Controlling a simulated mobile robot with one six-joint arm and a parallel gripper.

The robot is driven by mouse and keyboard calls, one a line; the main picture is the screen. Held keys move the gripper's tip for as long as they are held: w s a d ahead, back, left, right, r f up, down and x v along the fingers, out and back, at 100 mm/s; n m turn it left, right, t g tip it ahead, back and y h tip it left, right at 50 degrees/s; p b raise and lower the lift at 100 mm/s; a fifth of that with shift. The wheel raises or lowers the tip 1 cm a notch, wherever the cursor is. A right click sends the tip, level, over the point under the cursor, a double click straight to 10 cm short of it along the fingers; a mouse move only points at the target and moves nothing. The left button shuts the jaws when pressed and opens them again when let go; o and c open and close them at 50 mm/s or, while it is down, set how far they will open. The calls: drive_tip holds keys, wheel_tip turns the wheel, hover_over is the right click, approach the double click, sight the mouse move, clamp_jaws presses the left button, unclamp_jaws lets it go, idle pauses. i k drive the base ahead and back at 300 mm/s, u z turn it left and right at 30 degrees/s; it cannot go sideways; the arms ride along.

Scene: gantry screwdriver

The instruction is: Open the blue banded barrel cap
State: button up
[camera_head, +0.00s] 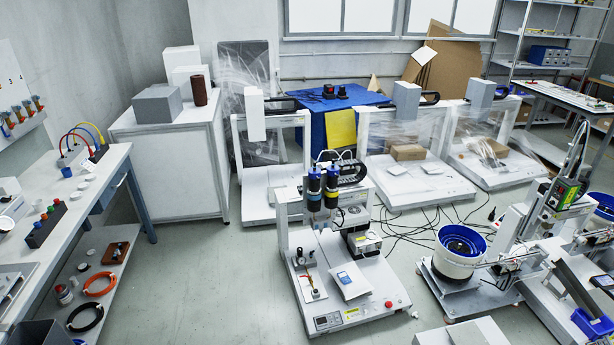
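Two upright dark barrels with blue bands stand side by side on the gantry screwdriver machine in the middle of the view. They are the left barrel (314,190) and the right barrel (332,186). Their tops look dark and closed, but the caps are too small to make out clearly. The machine's white base (335,285) stands on the floor, with a small panel and a red button at its front. My gripper is not in view.
A bench (75,215) with small parts runs along the left. A white cabinet (170,165) and wrapped gantry machines (425,185) stand behind. A blue bowl feeder (460,245) is to the right, with cables on the floor. The floor (205,285) at front left is clear.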

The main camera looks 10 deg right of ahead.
sight(313, 174)
drive_tip(key=u, duration=0.55)
drive_tip(key=i, duration=1.4)
drive_tip(key=u, duration=0.1)
